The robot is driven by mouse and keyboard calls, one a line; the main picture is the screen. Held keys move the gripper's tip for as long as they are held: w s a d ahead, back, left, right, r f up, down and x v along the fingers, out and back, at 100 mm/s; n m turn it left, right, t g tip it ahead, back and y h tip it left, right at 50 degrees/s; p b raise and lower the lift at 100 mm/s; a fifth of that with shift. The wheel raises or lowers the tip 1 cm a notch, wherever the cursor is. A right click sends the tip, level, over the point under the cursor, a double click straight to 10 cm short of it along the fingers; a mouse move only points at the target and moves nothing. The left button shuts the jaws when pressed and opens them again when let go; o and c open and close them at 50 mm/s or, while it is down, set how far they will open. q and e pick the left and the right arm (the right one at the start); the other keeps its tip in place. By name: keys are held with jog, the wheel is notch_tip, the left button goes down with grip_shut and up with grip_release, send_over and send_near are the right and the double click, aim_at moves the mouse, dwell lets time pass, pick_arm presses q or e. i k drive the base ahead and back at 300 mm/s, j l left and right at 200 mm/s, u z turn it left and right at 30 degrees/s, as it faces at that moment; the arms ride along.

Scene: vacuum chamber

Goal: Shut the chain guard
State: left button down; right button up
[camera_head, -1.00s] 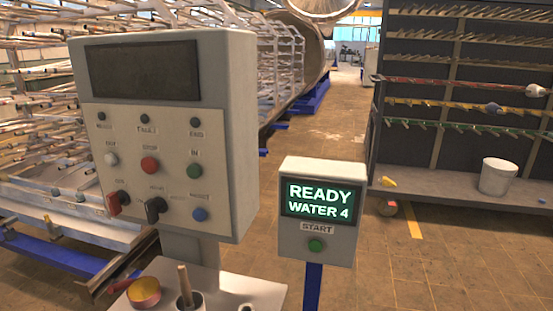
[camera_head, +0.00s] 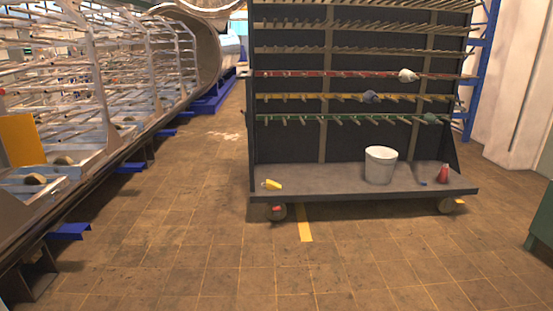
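A flat orange-yellow panel (camera_head: 21,140) stands upright at the left edge, on the near side of the long metal frame. It may be the chain guard, but I cannot tell for sure. Its left part is cut off by the picture edge, and I cannot tell whether it is open or shut. Neither of my grippers is in view.
The long racked frame (camera_head: 110,165) with blue feet (camera_head: 69,231) runs along the left towards a round chamber (camera_head: 207,50). A dark wheeled rack (camera_head: 290,150) carries a white bucket (camera_head: 380,165). A green object (camera_head: 541,222) is at right. The tiled floor in front is clear.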

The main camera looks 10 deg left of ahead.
aim_at(19, 134)
jog(key=i+u, duration=0.3)
jog(key=i, duration=0.25)
jog(key=i+u, duration=0.3)
jog(key=i, duration=0.3)
jog(key=i+l+u, duration=0.3)
jog(key=i, duration=0.25)
